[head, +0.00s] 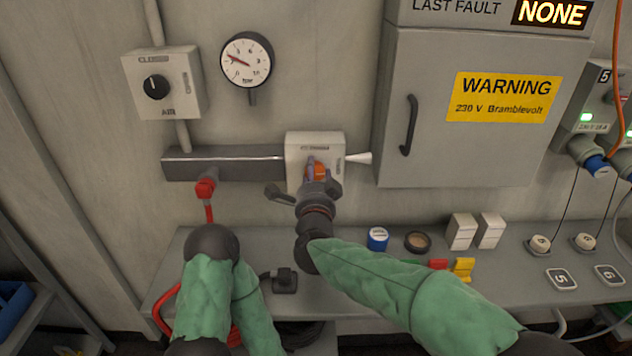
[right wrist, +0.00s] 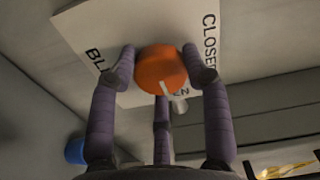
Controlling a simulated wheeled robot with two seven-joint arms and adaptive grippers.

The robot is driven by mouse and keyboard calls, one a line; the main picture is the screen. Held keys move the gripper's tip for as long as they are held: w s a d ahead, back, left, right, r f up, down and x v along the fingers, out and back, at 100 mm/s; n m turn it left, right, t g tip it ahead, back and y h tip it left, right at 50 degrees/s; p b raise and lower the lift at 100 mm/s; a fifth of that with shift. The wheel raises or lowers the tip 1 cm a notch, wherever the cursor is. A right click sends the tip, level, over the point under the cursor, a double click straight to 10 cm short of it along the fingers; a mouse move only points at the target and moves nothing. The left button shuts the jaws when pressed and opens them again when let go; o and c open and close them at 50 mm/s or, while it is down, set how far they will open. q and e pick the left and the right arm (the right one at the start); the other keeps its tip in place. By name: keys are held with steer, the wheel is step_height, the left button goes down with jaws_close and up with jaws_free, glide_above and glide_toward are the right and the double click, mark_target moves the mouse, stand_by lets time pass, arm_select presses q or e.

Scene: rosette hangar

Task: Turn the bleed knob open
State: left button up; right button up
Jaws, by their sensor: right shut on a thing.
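The bleed knob (head: 317,170) is orange and sits on a pale plate (head: 300,145) on the wall. In the right wrist view the knob (right wrist: 160,68) has a white mark that points down toward the letters "EN", with "CLOSED" at the right. My right gripper (head: 308,190) is shut on the knob, its fingers around the sides. The same gripper shows in the right wrist view (right wrist: 165,70). My left arm is folded at the lower left; its gripper does not show.
A gauge (head: 247,60) and a black-knob box (head: 160,85) are above. A white nozzle (head: 357,158) juts out at right, beside a grey cabinet (head: 415,150). Below is a shelf (head: 340,275) with small items.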

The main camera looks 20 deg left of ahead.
steer(key=shift+s+a+f+m+b, duration=0.2)
steer(key=shift+a+f+m+b, duration=0.15)
steer(key=shift+f, duration=0.3)
steer(key=shift+r, duration=0.1)
steer(key=o, duration=1)
steer(key=shift+o, duration=0.8)
steer(key=shift+a+r, duration=0.1)
steer(key=v, duration=1.2)
steer(key=shift+r, duration=0.3)
